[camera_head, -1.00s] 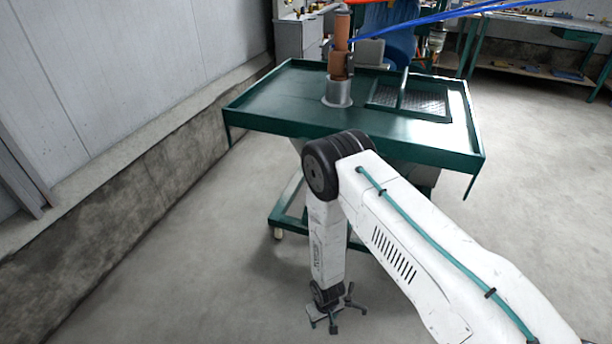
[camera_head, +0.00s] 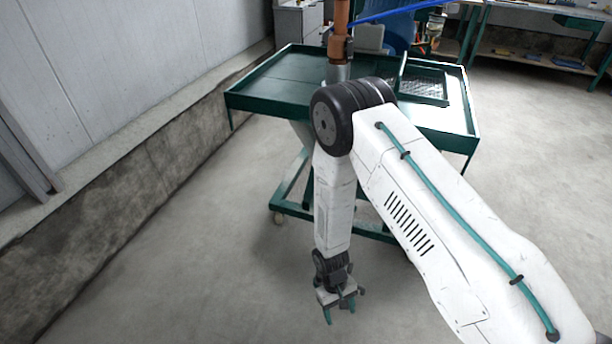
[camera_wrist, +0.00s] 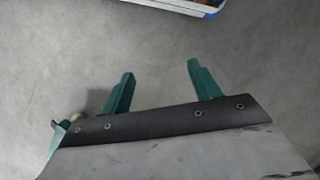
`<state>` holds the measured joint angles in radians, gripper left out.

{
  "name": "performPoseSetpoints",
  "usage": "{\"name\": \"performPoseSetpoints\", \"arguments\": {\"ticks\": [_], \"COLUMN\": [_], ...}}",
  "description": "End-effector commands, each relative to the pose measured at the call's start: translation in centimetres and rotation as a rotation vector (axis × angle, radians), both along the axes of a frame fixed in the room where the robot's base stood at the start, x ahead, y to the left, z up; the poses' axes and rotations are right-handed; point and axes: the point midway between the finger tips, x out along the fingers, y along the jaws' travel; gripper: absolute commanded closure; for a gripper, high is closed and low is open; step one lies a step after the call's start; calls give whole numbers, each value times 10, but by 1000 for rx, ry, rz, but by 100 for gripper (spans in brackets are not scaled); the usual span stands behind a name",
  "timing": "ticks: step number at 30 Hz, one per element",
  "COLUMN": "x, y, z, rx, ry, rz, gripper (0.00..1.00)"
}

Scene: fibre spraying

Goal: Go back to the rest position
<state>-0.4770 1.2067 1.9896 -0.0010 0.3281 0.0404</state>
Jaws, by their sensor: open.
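My gripper (camera_head: 340,309) hangs at the end of my bent white arm, low over the concrete floor in the head view. In the wrist view its two green fingers (camera_wrist: 158,78) stand apart with bare floor between them. The gripper is open and empty.
A green cart (camera_head: 275,85) on wheels stands behind my arm. It carries a copper-coloured upright cylinder (camera_head: 341,46) and a mesh tray (camera_head: 425,86). A grey wall (camera_head: 120,70) runs along the left. Floor is clear on the left. A white-and-blue edged container (camera_wrist: 190,6) shows at the wrist view's top.

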Motion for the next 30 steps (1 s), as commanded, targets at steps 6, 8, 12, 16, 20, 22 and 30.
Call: {"name": "performPoseSetpoints", "arguments": {"ticks": [6,8,12,16,20,22,30], "x": [17,21,26,24,16,10,-28], "y": [-8,-12,-25,-39,-55,-65,-100], "z": [93,124,196,259,318,347,445], "rx": [-18,-20,-22,-19,-13,-8,18], "ry": [43,52,64,64,54,44,-19], "rz": [-32,-44,-74,-104,-136,-154,-223], "gripper": [38,38,38,38,38,38,38]}}
